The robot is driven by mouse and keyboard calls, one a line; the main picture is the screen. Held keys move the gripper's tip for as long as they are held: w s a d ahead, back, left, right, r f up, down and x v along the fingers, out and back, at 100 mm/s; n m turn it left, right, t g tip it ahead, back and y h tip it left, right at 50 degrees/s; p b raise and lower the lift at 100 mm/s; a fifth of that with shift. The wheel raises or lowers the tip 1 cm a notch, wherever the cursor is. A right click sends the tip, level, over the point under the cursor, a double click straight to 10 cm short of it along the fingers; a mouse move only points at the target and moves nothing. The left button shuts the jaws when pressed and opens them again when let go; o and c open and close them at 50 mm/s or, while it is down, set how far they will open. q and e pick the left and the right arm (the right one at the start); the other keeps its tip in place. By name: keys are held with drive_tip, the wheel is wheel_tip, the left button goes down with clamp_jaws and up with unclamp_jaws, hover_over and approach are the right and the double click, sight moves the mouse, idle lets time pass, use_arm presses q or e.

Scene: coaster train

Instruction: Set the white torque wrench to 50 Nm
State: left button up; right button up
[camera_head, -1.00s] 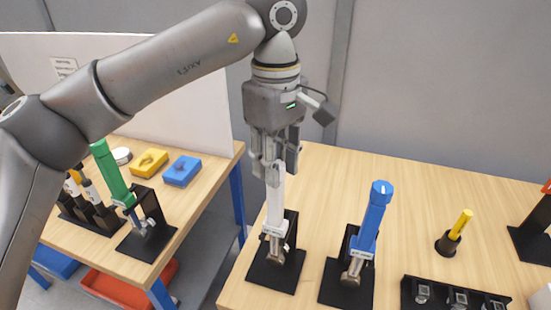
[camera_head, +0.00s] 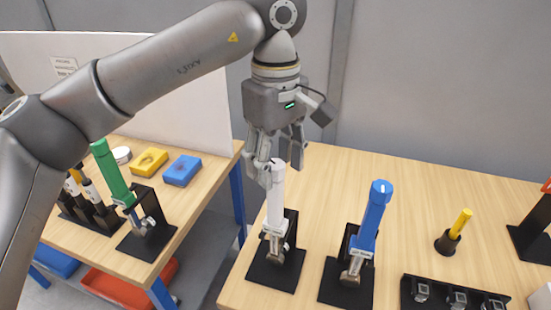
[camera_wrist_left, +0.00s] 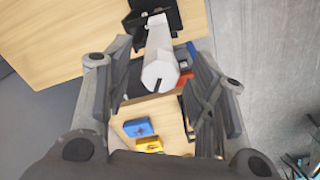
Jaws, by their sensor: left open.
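The white torque wrench (camera_head: 275,200) stands handle up in a black stand (camera_head: 274,272) near the left edge of the right table. My left gripper (camera_head: 276,166) is right above the wrench's top end, pointing down, with its fingers apart. In the left wrist view the open fingers (camera_wrist_left: 165,88) lie to either side of the white handle (camera_wrist_left: 159,58), whose end cap with a dark notch faces the camera. I see no finger closed on it. My right gripper is in neither view.
A blue wrench (camera_head: 371,222) stands in its own stand just to the right. A green wrench (camera_head: 112,172) stands on the left table, across a gap. A yellow-handled tool (camera_head: 459,224) and a black rack (camera_head: 452,296) are farther right. The table behind the wrenches is clear.

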sight(276, 164)
use_arm(q)
drive_tip(key=shift+r, duration=0.25)
wheel_tip(276, 164, up, 12)
drive_tip(key=shift+f, duration=0.25)
idle(0.5)
